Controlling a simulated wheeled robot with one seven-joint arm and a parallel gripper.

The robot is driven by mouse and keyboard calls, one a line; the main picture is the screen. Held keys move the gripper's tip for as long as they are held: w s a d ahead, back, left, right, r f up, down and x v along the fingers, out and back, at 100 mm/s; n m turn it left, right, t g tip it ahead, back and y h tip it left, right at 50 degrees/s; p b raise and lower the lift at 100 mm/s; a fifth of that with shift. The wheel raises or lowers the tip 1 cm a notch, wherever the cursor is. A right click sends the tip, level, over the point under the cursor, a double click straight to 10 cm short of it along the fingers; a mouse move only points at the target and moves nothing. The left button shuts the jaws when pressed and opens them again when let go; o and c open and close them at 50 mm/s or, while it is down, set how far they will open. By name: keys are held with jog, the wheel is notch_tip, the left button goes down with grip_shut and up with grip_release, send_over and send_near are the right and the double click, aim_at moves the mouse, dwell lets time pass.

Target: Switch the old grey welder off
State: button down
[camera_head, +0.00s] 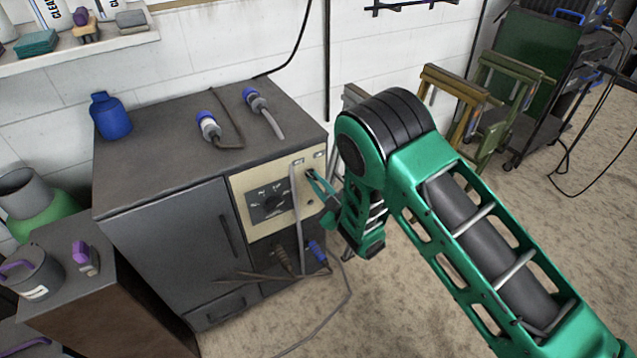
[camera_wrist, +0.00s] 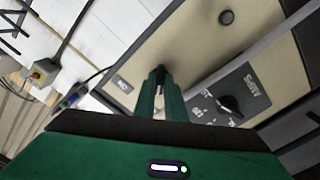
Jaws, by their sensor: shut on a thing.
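The old grey welder (camera_head: 165,220) is a grey cabinet with a cream control panel (camera_head: 240,193) on its front. The panel carries a dark dial plate with a black knob (camera_head: 269,201), which also shows in the wrist view (camera_wrist: 230,104). My gripper (camera_head: 312,180) is at the panel's upper right, beside the dial. In the wrist view its green fingers (camera_wrist: 160,76) are shut on a small dark switch (camera_wrist: 160,68) on the panel. The fingers mostly hide this switch, so its position cannot be told. A small label (camera_wrist: 122,85) is beside it.
A grey cable (camera_head: 297,215) hangs across the panel. Brown and blue connectors (camera_head: 317,250) are below it.

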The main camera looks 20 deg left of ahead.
jog(key=shift+w+d, duration=0.15)
dwell(0.3)
jog(key=c, duration=1.8)
grip_release()
jog(key=shift+f, duration=0.1)
jog(key=v, duration=1)
jog(key=shift+s+d, duration=0.2)
jog(key=shift+s, duration=0.15)
